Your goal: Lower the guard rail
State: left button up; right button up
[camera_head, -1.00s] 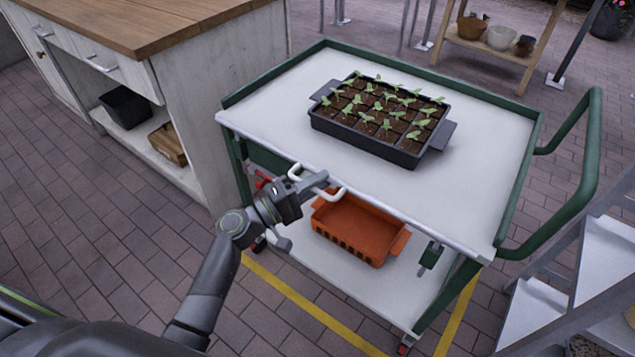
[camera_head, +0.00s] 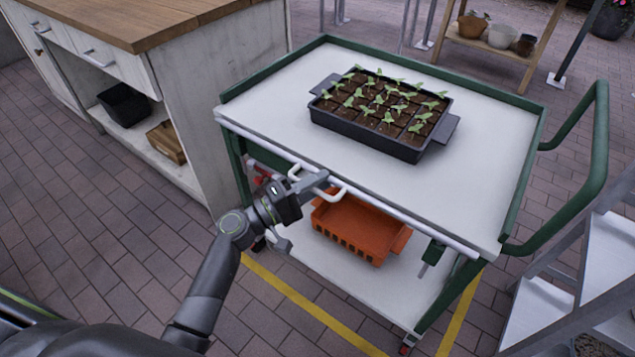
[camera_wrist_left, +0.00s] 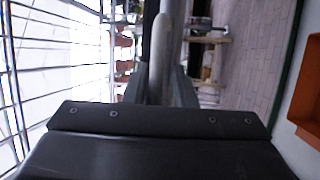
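The green-framed cart (camera_head: 375,60) has a white top and a light metal guard rail (camera_head: 420,227) along its near long edge. A pale U-shaped handle (camera_head: 339,194) sticks out from the rail. My left gripper (camera_head: 322,180) is at this handle. In the left wrist view its dark fingers (camera_wrist_left: 160,88) lie close on both sides of a pale bar (camera_wrist_left: 161,45), seemingly the handle, and look shut on it. The exact contact is partly hidden. My right gripper is in neither view.
A black seedling tray (camera_head: 370,143) stands on the cart top. An orange crate (camera_head: 350,238) sits on its lower shelf. A wooden-topped cabinet (camera_head: 225,110) stands left, metal steps (camera_head: 545,310) right. Brick floor (camera_head: 90,225) lies open at the near left.

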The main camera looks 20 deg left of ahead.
pick_arm(q)
jog(key=shift+o, duration=0.6)
